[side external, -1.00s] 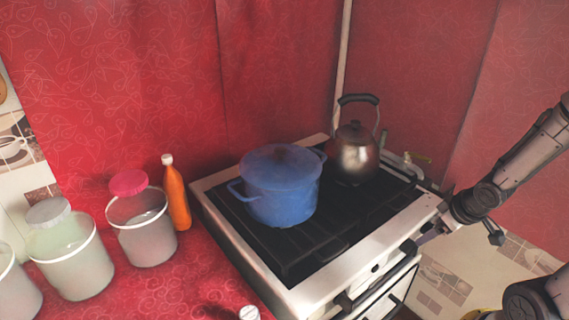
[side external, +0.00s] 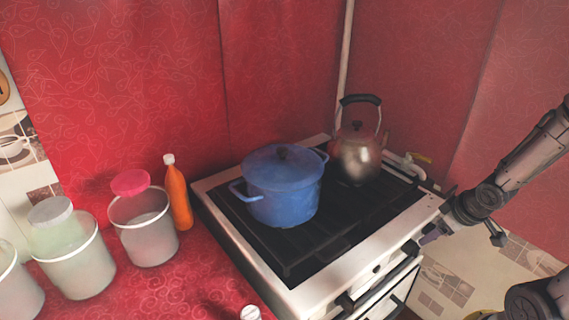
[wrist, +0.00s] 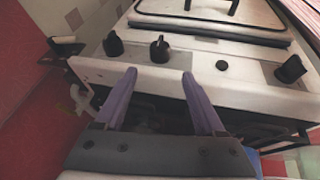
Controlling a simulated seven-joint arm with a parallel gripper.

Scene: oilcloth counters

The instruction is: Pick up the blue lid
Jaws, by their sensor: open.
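The lid cannot be made out in the wrist view.
A metal kettle (side external: 357,160) stands behind and right of the pot on the stove (side external: 370,240). An orange bottle (side external: 177,197) and several jars (side external: 147,235) stand on the red counter at left. Red-covered walls close off the back.

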